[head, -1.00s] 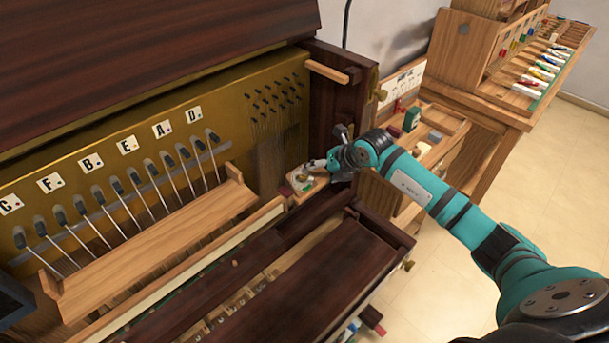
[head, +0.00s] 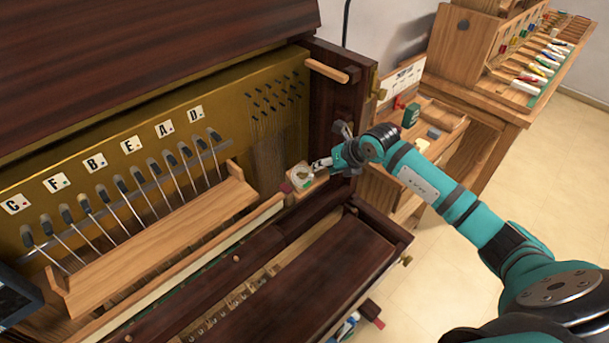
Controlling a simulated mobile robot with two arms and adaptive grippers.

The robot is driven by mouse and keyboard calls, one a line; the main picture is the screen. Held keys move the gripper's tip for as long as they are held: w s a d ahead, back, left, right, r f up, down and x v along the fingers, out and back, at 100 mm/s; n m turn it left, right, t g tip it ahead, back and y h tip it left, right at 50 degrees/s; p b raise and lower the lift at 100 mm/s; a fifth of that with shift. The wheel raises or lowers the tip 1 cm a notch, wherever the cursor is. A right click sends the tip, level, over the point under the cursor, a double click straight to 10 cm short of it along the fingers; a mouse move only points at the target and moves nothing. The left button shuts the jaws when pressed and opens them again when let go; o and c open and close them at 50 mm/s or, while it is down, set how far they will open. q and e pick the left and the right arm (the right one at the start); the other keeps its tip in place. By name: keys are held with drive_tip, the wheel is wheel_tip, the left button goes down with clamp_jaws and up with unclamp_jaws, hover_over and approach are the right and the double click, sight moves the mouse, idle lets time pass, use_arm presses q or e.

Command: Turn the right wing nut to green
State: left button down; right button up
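A small pale round dial (head: 299,174) with a green mark sits on a wooden block at the right end of the piano's key rail. A wing nut on it is too small and partly covered to make out clearly. My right gripper (head: 317,165) reaches in from the right, with its fingertips at the dial's right edge. Whether the fingers touch anything, or are open or shut, is too small to tell. My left gripper is not in view.
A dark red block (head: 285,188) lies just left of the dial. The piano's dark side post (head: 335,100) rises close behind my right gripper. A wooden rail (head: 165,235) with several hammers stands left. Workbenches with tools (head: 500,105) are at the right.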

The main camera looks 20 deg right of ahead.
sight(307, 174)
drive_tip(key=shift+w+a+f+n+b, duration=0.15)
drive_tip(key=shift+w+f+n+b, duration=0.45)
drive_tip(key=shift+n, duration=1.85)
drive_tip(key=shift+w+a+f+n+b, duration=0.3)
drive_tip(key=shift+f+n+b, duration=0.4)
drive_tip(key=shift+n, duration=1.8)
drive_tip(key=shift+w+a+f+n+b, duration=0.1)
drive_tip(key=shift+w+f+n+b, duration=0.5)
drive_tip(key=shift+n, duration=1.85)
drive_tip(key=shift+f, duration=0.1)
drive_tip(key=shift+b+x, duration=3.65)
drive_tip(key=shift+b, duration=0.3)
drive_tip(key=shift+s, duration=0.15)
drive_tip(key=shift+s+d+r+p, duration=0.15)
drive_tip(key=shift+s+r+p, duration=0.15)
drive_tip(key=shift+r+p, duration=0.25)
